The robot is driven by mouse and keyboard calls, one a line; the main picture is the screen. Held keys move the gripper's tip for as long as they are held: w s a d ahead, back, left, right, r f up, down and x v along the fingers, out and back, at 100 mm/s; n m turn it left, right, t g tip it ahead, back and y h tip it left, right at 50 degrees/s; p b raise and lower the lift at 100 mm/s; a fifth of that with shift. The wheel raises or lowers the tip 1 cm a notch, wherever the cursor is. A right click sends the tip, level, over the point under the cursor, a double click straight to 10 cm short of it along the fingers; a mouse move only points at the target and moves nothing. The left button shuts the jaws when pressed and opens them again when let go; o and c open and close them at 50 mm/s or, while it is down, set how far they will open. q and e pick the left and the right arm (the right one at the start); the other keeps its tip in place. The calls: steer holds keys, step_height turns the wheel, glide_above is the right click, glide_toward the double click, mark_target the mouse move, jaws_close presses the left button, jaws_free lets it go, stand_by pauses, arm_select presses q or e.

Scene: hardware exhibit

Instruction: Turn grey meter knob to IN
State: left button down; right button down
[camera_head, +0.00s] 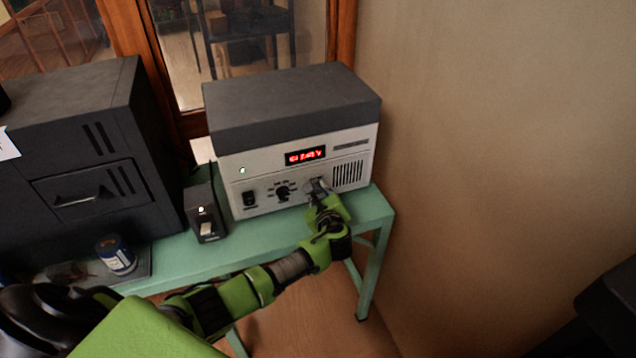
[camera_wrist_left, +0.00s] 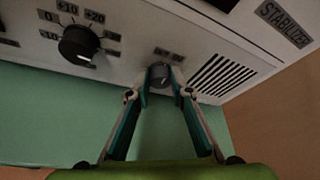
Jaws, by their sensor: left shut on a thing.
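The meter (camera_head: 300,150) is a grey box with a dark top and a red lit display, standing on a green table. My left gripper (camera_head: 318,188) reaches its front panel at the lower right. In the left wrist view the left gripper (camera_wrist_left: 160,88) has its fingers closed around the sides of the small grey knob (camera_wrist_left: 158,73). The knob has a light pointer mark; small labels sit just above it, too blurred to read. In the head view the gripper hides the knob. My right gripper is not in view.
A larger black dial (camera_wrist_left: 78,44) with number labels sits left of the grey knob, and vent slots (camera_wrist_left: 222,76) lie to its right. A wall is at right.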

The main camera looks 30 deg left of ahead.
arm_select(q)
steer(key=shift+d+r+m+g+y+p, duration=0.1)
steer(key=shift+r+m+g+y+p, duration=0.15)
steer(key=shift+m+g+p, duration=0.45)
steer(key=shift+w+f+m+y+p, duration=0.1)
steer(key=shift+f+m+y+p, duration=0.15)
steer(key=shift+m+p, duration=0.35)
steer(key=c, duration=1.8)
jaws_free()
steer(key=v, duration=1.2)
steer(key=shift+d, duration=0.1)
